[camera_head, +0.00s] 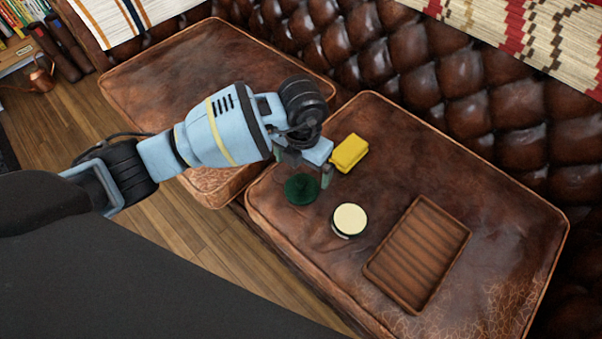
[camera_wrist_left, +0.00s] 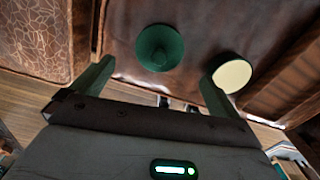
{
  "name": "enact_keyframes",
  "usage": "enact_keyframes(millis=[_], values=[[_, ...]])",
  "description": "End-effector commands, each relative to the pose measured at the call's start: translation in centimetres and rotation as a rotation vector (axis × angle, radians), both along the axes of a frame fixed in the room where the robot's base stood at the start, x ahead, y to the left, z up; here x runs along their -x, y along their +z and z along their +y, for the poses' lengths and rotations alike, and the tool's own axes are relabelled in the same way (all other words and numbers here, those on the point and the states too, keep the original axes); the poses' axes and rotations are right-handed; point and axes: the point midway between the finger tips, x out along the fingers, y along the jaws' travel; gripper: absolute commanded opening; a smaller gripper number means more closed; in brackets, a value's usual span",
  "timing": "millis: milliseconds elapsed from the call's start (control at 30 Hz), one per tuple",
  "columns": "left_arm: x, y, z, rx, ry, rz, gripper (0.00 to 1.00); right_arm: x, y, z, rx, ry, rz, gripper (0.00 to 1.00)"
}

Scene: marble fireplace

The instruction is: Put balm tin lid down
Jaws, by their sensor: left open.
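My left gripper (camera_head: 308,174) is over the lid. In the left wrist view its two fingers (camera_wrist_left: 155,85) are spread apart with nothing between them, and the lid is beyond the tips. My right gripper is not seen.
A yellow block (camera_head: 349,153) lies on the cushion just beyond my left gripper. A brown ribbed wooden tray (camera_head: 418,254) lies right of the tin. The tufted sofa back (camera_head: 440,85) rises behind. The cushion's right part (camera_head: 505,235) is bare.

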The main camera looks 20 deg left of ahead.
Motion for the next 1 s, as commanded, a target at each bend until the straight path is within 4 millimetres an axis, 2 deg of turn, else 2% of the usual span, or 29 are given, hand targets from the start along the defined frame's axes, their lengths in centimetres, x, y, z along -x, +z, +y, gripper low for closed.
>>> enact_keyframes(millis=[33,100,300,633,1000], values=[[-0.1,1.3,0.0,0.000,0.000,-0.003,1.00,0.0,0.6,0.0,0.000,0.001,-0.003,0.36],[0.0,2.5,0.1,-0.001,-0.001,-0.003,1.00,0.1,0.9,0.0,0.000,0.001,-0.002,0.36],[0.0,4.6,0.1,-0.001,0.001,0.000,1.00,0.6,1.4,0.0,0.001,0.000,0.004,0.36],[0.0,5.1,0.0,0.000,0.000,0.002,1.00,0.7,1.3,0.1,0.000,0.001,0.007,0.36],[0.2,5.0,-0.1,0.007,-0.002,0.005,1.00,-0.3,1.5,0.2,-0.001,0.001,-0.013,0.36]])
